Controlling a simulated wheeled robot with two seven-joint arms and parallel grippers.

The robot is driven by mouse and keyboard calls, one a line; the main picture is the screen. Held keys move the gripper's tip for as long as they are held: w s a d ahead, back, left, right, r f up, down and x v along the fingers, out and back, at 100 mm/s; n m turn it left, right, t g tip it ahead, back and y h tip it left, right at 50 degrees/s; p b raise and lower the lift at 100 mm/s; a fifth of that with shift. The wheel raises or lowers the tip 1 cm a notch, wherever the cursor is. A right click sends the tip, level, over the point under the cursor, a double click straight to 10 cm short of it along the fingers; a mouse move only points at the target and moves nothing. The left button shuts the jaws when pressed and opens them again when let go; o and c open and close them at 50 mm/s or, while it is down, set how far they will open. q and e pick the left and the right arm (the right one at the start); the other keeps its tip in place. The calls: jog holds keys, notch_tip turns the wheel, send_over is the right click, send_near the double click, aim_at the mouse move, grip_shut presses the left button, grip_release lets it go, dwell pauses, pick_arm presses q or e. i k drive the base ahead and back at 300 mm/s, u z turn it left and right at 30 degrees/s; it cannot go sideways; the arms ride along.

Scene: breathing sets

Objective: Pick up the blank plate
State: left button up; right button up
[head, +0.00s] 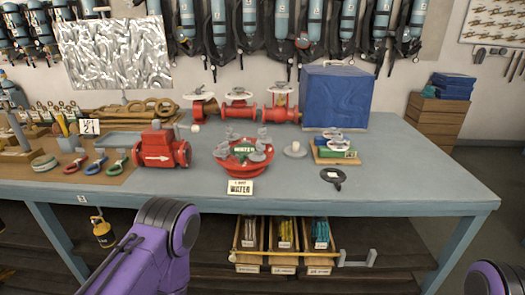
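A flat dark round plate with a short tab (333,176) lies near the front edge of the blue-grey table, right of the middle. It looks like a paddle blank, but I cannot tell for certain that it is the blank plate. A pale grey disc with a raised centre (295,150) lies behind and left of it. Nothing touches the dark plate. Only purple links of my arms show, at the lower left and the lower right corner. Neither gripper is in view.
A red flanged fitting (243,158) stands left of the plate, behind a "WATER" card (240,188). A blue box (337,97) stands at the back. The table's right side is clear.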

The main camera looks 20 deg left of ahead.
aim_at(294, 152)
jog(key=z, duration=0.05)
jog(key=k, duration=0.35)
jog(key=u, duration=0.9)
jog(key=i, duration=0.8)
jog(key=z, duration=0.65)
